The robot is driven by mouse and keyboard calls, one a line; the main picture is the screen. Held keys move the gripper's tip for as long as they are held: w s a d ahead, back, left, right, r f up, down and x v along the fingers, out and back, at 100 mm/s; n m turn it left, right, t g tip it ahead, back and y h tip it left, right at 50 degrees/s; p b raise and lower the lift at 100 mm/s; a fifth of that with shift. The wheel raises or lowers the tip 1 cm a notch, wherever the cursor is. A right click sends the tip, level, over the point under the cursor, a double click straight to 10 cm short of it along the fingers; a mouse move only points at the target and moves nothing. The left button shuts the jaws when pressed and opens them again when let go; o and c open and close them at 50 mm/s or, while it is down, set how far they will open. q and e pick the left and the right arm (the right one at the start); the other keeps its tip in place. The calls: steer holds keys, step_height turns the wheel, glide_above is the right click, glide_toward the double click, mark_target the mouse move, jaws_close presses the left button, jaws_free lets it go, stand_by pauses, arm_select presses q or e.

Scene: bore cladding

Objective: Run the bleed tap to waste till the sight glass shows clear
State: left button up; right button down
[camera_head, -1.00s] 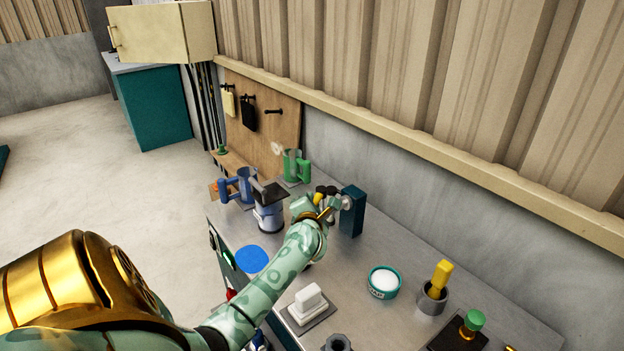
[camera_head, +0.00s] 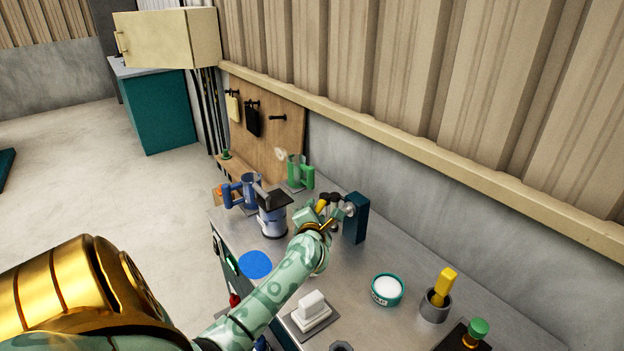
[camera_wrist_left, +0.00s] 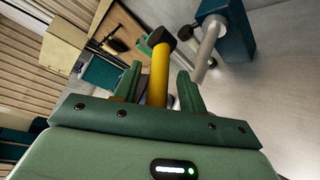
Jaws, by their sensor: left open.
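A teal post (camera_head: 356,218) on the bench carries a grey pipe, seen at its side in the left wrist view (camera_wrist_left: 208,45). A yellow lever (camera_wrist_left: 159,72) with a black end stands near it and also shows in the head view (camera_head: 321,205). My left gripper (camera_head: 326,213) is at the lever, beside the post. In the left wrist view its two green fingers (camera_wrist_left: 160,88) are apart, with the lever between them and a gap towards the right finger. I cannot make out a sight glass for certain. My right gripper is not in view.
A blue disc (camera_head: 255,264), a white block (camera_head: 311,305), a teal tub (camera_head: 387,289) and a grey cup (camera_head: 435,307) lie nearer. Bare metal bench shows between them.

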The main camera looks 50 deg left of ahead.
arm_select(q)
steer(key=p+v, duration=0.3)
steer(key=v, duration=1.1)
steer(key=shift+s+d, duration=0.25)
steer(key=shift+s, duration=0.05)
steer(key=shift+r, duration=0.1)
